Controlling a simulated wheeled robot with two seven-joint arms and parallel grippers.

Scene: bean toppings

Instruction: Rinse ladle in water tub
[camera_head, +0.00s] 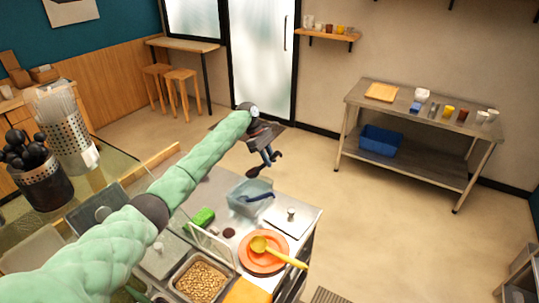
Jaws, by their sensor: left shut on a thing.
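My left gripper (268,157) hangs at the end of the green-sleeved arm, above and just behind the water tub. It is shut on a small dark ladle (252,172), whose rounded end sticks out below the fingers to the left. The ladle is seen small, and its handle is mostly hidden by the fingers. The translucent water tub (238,205) stands on the counter below, apart from the ladle. A dark blue utensil (262,197) lies across the tub. A yellow ladle (260,244) rests on an orange plate (252,262). My right gripper is out of view.
A bin of beans (200,281), a green sponge (202,217) and a steel lid with a knob (291,219) sit around the tub. Utensil holders (45,190) stand at the left. A steel table (420,115) stands at the back right. The floor between is clear.

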